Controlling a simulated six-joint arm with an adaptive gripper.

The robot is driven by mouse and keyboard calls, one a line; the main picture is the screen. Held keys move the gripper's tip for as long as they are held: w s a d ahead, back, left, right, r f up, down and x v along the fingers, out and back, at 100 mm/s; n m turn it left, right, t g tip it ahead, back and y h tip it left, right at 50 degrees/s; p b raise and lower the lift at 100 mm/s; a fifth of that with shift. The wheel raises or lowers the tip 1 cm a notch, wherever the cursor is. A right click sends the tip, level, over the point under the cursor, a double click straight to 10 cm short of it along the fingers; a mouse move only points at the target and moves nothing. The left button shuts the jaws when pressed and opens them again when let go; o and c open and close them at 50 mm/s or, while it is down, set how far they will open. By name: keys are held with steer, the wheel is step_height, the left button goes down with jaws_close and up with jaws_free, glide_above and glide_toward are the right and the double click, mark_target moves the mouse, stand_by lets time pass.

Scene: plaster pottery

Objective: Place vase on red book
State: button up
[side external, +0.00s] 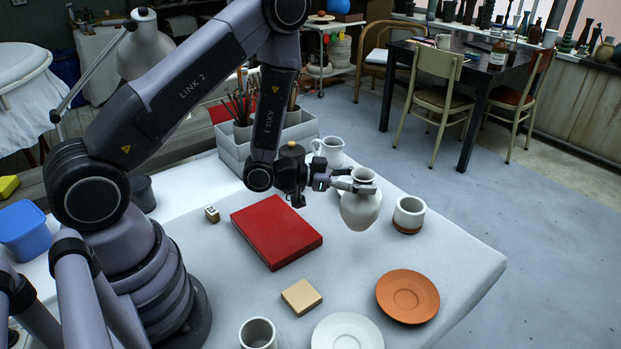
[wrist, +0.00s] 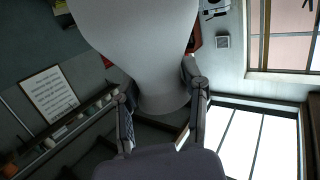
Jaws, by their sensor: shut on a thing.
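The pale grey vase (side external: 361,209) is upright in my gripper (side external: 352,183), which is shut on its neck near the rim. In the side view it hangs over the right part of the table, to the right of the red book (side external: 277,231). It looks raised above the tabletop, though the exact gap is hard to judge. The red book lies flat on the white-covered table and its top is bare. In the wrist view the vase (wrist: 137,35) fills the upper middle, with a gripper finger (wrist: 160,100) on each side of its neck.
A white cup with a brown base (side external: 408,215) stands just right of the vase. A white jug (side external: 328,150) stands behind it. An orange plate (side external: 407,296), a white plate (side external: 347,333), a tan block (side external: 301,296) and a grey cup (side external: 258,334) are nearer the front.

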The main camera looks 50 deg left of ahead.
steer(key=s+a, duration=0.4)
steer(key=a, duration=0.4)
steer(key=s+a, duration=0.3)
steer(key=a, duration=0.6)
step_height(320, 180, down, 7)
steer(key=shift+s, duration=0.25)
steer(key=o, duration=1.2)
steer(key=shift+f, duration=0.15)
